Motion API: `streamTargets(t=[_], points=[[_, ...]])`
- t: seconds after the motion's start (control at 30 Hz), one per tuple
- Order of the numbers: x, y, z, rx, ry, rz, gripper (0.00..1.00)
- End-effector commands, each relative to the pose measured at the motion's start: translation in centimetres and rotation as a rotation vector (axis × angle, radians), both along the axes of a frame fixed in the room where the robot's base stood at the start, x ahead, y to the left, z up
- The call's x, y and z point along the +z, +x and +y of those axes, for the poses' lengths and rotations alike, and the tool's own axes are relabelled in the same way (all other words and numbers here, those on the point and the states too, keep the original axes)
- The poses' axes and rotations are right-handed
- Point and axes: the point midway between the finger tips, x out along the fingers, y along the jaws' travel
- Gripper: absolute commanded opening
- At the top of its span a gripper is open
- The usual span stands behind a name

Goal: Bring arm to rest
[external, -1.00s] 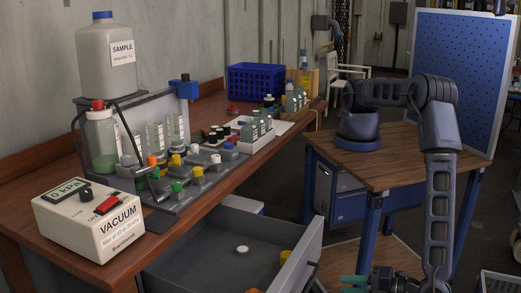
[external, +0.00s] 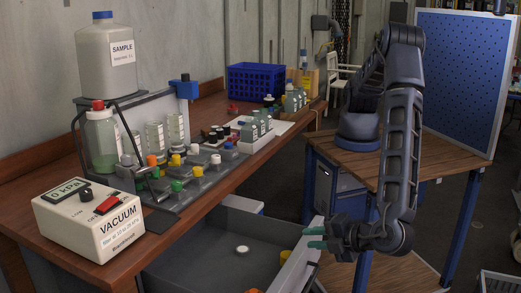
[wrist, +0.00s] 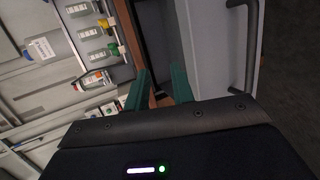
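My gripper (external: 316,238) is at the lower middle of the external view, just right of the open drawer's front edge. Its teal fingers point left. In the wrist view my gripper (wrist: 166,88) shows two green fingers with a gap between them and nothing held. My arm rises from its base on the wooden-topped cart and bends down to the gripper.
An open grey drawer (external: 200,262) juts out under the wooden bench (external: 215,105); its handle (wrist: 243,50) shows in the wrist view. A vacuum box (external: 88,222), a bottle rack and a blue crate (external: 255,80) stand on the bench. A blue pegboard (external: 460,80) stands behind the cart.

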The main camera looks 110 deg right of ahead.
Motion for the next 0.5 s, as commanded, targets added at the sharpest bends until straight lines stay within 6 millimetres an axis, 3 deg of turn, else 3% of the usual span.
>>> streamTargets(t=[0.03,0.2,0.5], points=[[1.8,0.9,-1.4,-0.027,0.022,0.016,0.24],[6.6,3.0,-5.7,-0.099,0.092,0.083,0.24],[14.4,5.0,-14.1,-0.207,0.231,0.179,0.24]])
